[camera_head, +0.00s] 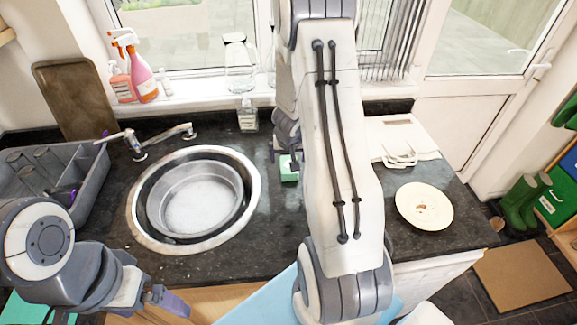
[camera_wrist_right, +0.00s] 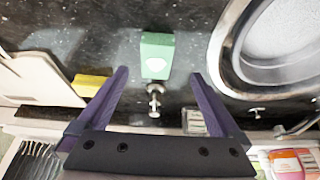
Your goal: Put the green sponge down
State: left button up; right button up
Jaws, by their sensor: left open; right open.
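The green sponge (camera_head: 288,168) is on the dark granite counter, right of the sink, partly hidden by my right arm in the head view. In the right wrist view the green sponge (camera_wrist_right: 157,55) shows between and just beyond the fingertips of my right gripper (camera_wrist_right: 158,74). That gripper is open, with a gap on both sides of the sponge. In the head view the right gripper is mostly hidden behind its arm. My left gripper (camera_head: 172,302) is open and empty at the lower left, low in front of the counter's front edge.
The round sink (camera_head: 195,200) lies left of the sponge. A plate (camera_head: 424,206) and a white board (camera_head: 398,135) are to the right. A yellow block (camera_wrist_right: 90,85) and a small metal object (camera_wrist_right: 155,100) show near the right gripper. A bottle (camera_head: 248,115) stands at the back.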

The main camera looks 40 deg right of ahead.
aim_at(288, 168)
jog(key=b+x, duration=0.2)
jog(key=x, duration=0.3)
jog(key=shift+f+b, duration=0.1)
jog(key=shift+b, duration=0.2)
jog(key=b+x, duration=0.1)
jog(key=x, duration=0.1)
jog(key=b+x, duration=0.2)
jog(key=x, duration=0.1)
jog(key=shift+s+d, duration=0.2)
jog(key=c, duration=1.4)
jog(key=shift+c, duration=0.2)
